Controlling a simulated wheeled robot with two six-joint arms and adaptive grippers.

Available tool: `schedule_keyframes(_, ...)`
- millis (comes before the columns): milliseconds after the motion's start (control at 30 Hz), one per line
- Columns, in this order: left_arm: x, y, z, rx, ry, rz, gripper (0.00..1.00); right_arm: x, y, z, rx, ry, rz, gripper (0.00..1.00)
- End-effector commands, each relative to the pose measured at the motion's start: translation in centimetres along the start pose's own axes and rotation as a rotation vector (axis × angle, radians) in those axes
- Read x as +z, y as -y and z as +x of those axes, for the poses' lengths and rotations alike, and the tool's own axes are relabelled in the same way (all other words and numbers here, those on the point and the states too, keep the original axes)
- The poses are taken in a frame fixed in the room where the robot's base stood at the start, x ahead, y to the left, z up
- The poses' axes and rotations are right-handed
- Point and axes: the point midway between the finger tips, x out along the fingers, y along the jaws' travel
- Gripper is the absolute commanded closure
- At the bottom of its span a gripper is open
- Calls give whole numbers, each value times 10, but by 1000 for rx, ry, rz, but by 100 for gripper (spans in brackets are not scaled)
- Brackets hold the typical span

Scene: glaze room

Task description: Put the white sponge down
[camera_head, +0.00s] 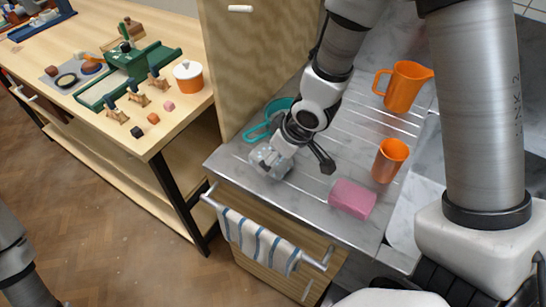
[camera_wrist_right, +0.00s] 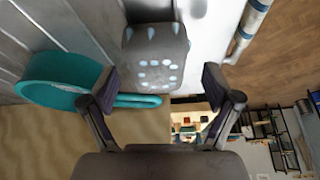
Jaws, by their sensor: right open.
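A pale grey-white block with light spots (camera_head: 268,162), which looks like the white sponge, is on the metal drainboard (camera_head: 233,167) near its left front edge. It also shows in the right wrist view as a rounded, spotted block (camera_wrist_right: 156,52), lying just beyond the fingertips. My right gripper (camera_head: 295,157) is right beside the block in the head view and partly covers it. In the wrist view its two fingers (camera_wrist_right: 160,84) are spread apart with nothing clamped between them. My left gripper is out of the picture.
A teal strainer (camera_head: 262,127) lies close behind the block. A pink sponge (camera_head: 352,198), an orange cup (camera_head: 390,159) and an orange jug (camera_head: 404,87) stand to the right. A striped towel (camera_head: 258,241) hangs on the front rail. A wooden panel (camera_head: 255,60) rises behind.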

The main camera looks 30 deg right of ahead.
Motion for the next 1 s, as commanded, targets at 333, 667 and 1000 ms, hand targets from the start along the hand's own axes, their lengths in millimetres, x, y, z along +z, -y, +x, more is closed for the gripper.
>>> schedule_keyframes(333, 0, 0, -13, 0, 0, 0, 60, 2, -1, -54, 0, 0, 0, 12)
schedule_keyframes(667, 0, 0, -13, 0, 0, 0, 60, 2, -1, -54, 0, 1, 0, 12)
schedule_keyframes(1000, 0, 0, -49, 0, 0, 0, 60, -12, -1, -88, 0, 1, 0, 12)
